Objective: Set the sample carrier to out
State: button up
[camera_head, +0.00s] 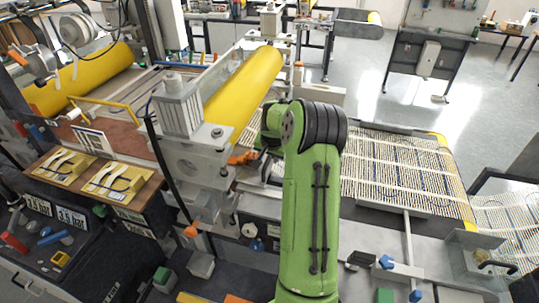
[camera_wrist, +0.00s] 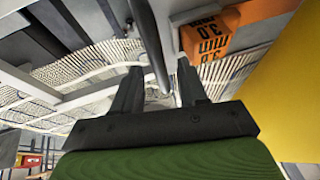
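I cannot tell for sure which part is the sample carrier; no label for it is readable. My gripper (camera_wrist: 160,78) is open, its two dark fingers apart. A grey metal rod (camera_wrist: 148,38) runs down the wrist view to between the fingertips; the fingers do not close on it, and I cannot tell how far beyond them it lies. An orange block (camera_wrist: 213,38) with upside-down "3.0 mm" print is just right of the fingers. In the head view, my green arm hides the gripper, near the orange part (camera_head: 243,158) under the yellow roller.
A yellow roller (camera_head: 245,88) lies above the machine, and yellow fills the right of the wrist view (camera_wrist: 290,90). A pale mesh belt (camera_head: 395,170) stretches right of my arm. Yellow sample pieces (camera_head: 112,180) lie on a wooden board at left.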

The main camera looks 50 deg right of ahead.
grip_shut()
jog(key=shift+s, duration=0.1)
jog(key=s+d+b, duration=0.1)
jog(key=s+d, duration=0.4)
jog(key=s, duration=0.5)
jog(key=s+d+b, duration=0.2)
jog(key=s+d, duration=0.3)
jog(key=s, duration=0.4)
jog(key=shift+s+d, duration=0.15)
jog(key=shift+s, duration=0.2)
grip_release()
jog(key=shift+s+d, duration=0.1)
jog(key=shift+s, duration=0.05)
jog(key=shift+r, duration=0.15)
